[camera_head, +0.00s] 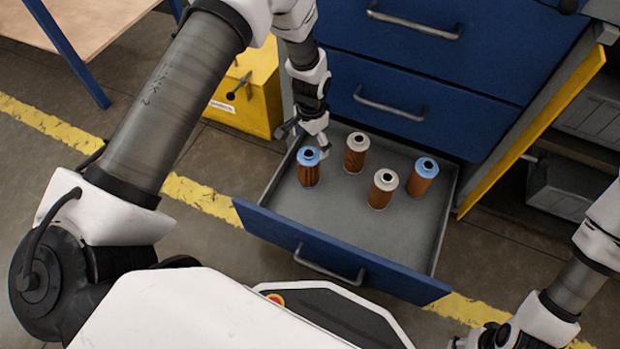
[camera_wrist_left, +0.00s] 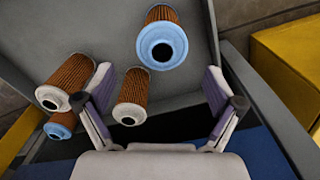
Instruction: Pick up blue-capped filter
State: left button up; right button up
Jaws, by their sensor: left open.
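One blue-capped filter (camera_head: 309,175) with a brown pleated body stands upright at the left of the open drawer (camera_head: 337,226). A second blue-capped filter (camera_head: 421,180) stands at the right. My left gripper (camera_head: 306,138) is open and empty, close behind and above the left blue-capped filter. In the left wrist view, that filter (camera_wrist_left: 162,42) lies ahead, beyond and between the open fingertips (camera_wrist_left: 157,76), apart from them. The other blue-capped filter (camera_wrist_left: 60,124) is at the far left there, partly hidden by a white-capped one.
Two white-capped filters, one at the back (camera_head: 355,156) and one at the front middle (camera_head: 382,192), stand between the blue-capped ones. The drawer walls surround them. The blue cabinet (camera_head: 440,75) rises behind, and a yellow box (camera_head: 250,90) stands left of it.

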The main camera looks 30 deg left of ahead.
aim_at(309, 155)
pick_arm(q)
jog(key=shift+w+f+b, duration=0.1)
jog(key=shift+f+b, duration=0.2)
jog(key=shift+f, duration=0.3)
jog(key=f+b, duration=0.1)
jog(key=f, duration=0.1)
jog(key=f+b, duration=0.2)
jog(key=f, duration=0.1)
jog(key=f+b, duration=0.2)
jog(key=shift+s+a+f, duration=0.2)
jog(key=shift+s+f, duration=0.05)
jog(key=shift+f, duration=0.15)
jog(key=shift+r, duration=0.2)
pick_arm(e)
notch_tip(309, 155, down, 7)
pick_arm(q)
jog(key=c, duration=1.3)
pick_arm(e)
jog(key=shift+d, duration=0.1)
